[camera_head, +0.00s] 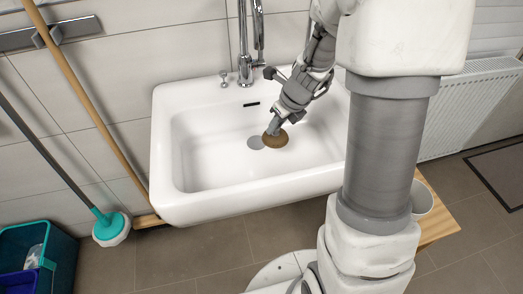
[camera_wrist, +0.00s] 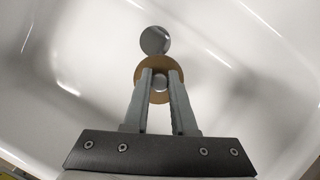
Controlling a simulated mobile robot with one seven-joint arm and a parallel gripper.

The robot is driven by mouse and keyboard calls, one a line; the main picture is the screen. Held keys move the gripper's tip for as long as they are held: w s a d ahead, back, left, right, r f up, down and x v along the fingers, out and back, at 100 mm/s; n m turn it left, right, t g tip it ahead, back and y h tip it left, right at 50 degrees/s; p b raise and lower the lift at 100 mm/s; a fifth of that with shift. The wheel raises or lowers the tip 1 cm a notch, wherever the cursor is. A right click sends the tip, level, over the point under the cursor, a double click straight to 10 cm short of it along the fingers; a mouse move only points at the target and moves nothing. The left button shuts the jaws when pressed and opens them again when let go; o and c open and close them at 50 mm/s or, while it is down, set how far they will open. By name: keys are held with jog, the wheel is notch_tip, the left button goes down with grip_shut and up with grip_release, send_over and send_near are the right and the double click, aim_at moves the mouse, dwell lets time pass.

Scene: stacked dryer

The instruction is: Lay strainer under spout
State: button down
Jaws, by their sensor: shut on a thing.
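The strainer is a brown-gold round disc (camera_head: 275,140) with a small grip at its middle. It also shows in the wrist view (camera_wrist: 160,63). My gripper (camera_head: 273,130) is shut on that middle grip, with the disc below the fingertips. In the wrist view my fingers (camera_wrist: 160,76) cover part of the disc. The strainer is low inside the white sink (camera_head: 190,195); I cannot tell whether it touches the bottom. The grey round drain (camera_head: 255,142) is just left of it, and beyond the disc in the wrist view (camera_wrist: 155,40). The chrome spout (camera_head: 245,60) rises behind the basin.
A small tap handle (camera_head: 223,78) stands left of the spout. The rest of the basin is empty. A wooden pole (camera_head: 90,105) and a teal-headed brush (camera_head: 111,228) lean at the left, by a teal bin (camera_head: 60,250). A radiator (camera_head: 470,105) is at the right.

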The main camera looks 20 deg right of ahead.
jog(key=a+f, duration=0.1)
jog(key=a, duration=0.1)
jog(key=s+a+f+b, duration=0.1)
jog(key=a, duration=0.1)
jog(key=shift+f, duration=0.35)
jog(key=shift+f+b, duration=1.3)
jog(key=shift+f, duration=0.6)
jog(key=shift+f, duration=0.2)
jog(key=c, duration=0.7)
grip_release()
jog(key=shift+r, duration=0.15)
